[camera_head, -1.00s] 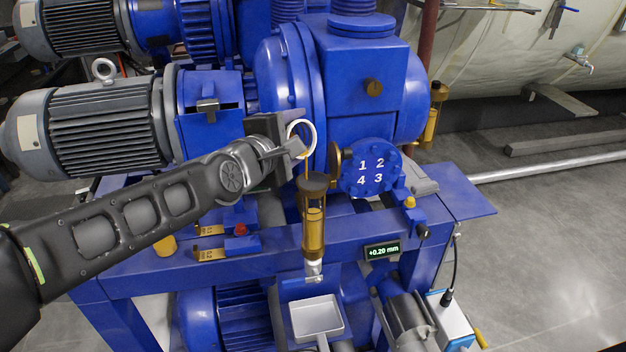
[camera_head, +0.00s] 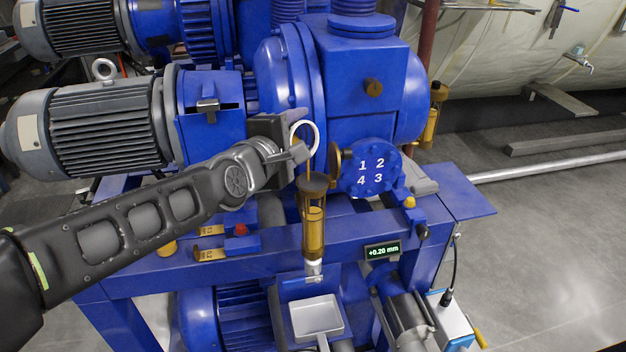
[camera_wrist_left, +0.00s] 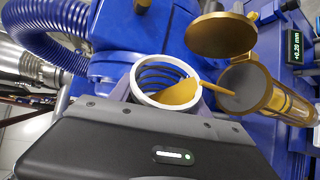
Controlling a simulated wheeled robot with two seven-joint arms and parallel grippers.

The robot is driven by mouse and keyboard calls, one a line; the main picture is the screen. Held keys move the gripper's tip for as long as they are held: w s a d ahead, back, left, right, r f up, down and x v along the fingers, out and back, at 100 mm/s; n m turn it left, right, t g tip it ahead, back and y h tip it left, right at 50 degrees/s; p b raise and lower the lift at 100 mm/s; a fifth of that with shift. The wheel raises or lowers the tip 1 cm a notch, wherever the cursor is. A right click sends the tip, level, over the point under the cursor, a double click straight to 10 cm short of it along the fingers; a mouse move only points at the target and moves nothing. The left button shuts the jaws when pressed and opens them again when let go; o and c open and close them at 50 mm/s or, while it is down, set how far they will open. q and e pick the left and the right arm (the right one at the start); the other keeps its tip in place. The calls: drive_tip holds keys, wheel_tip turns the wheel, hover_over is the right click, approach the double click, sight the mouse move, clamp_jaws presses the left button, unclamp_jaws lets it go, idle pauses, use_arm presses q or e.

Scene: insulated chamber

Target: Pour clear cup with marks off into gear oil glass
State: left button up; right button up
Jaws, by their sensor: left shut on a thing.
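My left gripper (camera_head: 290,154) is shut on the clear cup (camera_head: 305,134), whose pale round rim shows at the fingers. In the wrist view the cup (camera_wrist_left: 139,88) is tilted and holds some amber oil (camera_wrist_left: 178,92). A thin amber stream runs from its lip toward the dark round top of the gear oil glass (camera_wrist_left: 279,98). In the head view the gear oil glass (camera_head: 314,230) stands upright just below the cup, an amber cylinder with a dark top. The cup's marks cannot be seen. My right gripper is not in view.
A brass round cover (camera_wrist_left: 222,35) stands beside the glass top. The blue numbered disc (camera_head: 371,169) is close on the right, and a grey motor (camera_head: 90,132) is on the left. A small display (camera_head: 382,250) and a grey tray (camera_head: 316,316) are lower down.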

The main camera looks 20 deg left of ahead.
use_arm(q)
drive_tip(key=shift+s+d+r+m, duration=0.1)
drive_tip(key=shift+d+r+m, duration=0.1)
drive_tip(key=shift+d+m, duration=0.1)
idle(0.9)
drive_tip(key=shift+d+f+m+t+y+b, duration=0.15)
drive_tip(key=shift+f+m+t+y+b, duration=0.25)
drive_tip(key=shift+m+b, duration=0.55)
idle(1.2)
wheel_tip(320, 180, up, 2)
drive_tip(key=n+p, duration=0.2)
drive_tip(key=p, duration=0.1)
drive_tip(key=shift+r+g+h+p, duration=0.2)
drive_tip(key=shift+g+h+p, duration=0.1)
drive_tip(key=shift+h+p, duration=0.1)
drive_tip(key=shift+a+f+n+b, duration=0.25)
drive_tip(key=shift+f+b, duration=0.3)
drive_tip(key=shift+a+f+n+b, duration=0.2)
drive_tip(key=shift+a+f+b, duration=0.05)
drive_tip(key=shift+f+b, duration=0.3)
drive_tip(key=shift+a, duration=0.1)
drive_tip(key=shift+w, duration=0.2)
